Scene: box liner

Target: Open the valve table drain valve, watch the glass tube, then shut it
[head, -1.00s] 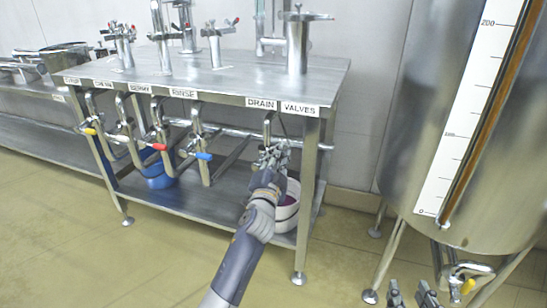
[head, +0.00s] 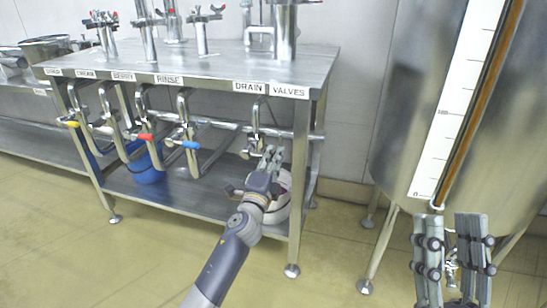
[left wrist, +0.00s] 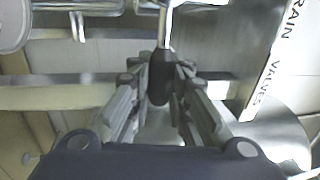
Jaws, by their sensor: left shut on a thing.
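The valve table (head: 215,70) carries a DRAIN VALVES label (head: 268,88) on its front edge, with the drain pipe (head: 255,118) hanging below it. My left gripper (head: 271,156) is under that label, in front of the pipe. In the left wrist view its fingers (left wrist: 160,95) close around a dark drain valve handle (left wrist: 160,75); how far the valve is turned I cannot tell. The glass tube (head: 487,90), filled brown-orange, runs up the tank beside a white scale (head: 452,115). My right gripper (head: 450,235) is open and empty in front of the tank's lower part.
A white bucket (head: 280,205) stands on the lower shelf behind my left gripper. A blue bucket (head: 148,165) stands further left. Valves with yellow, red and blue (head: 190,145) handles hang under the table's left part. The steel tank (head: 400,100) stands on legs at right.

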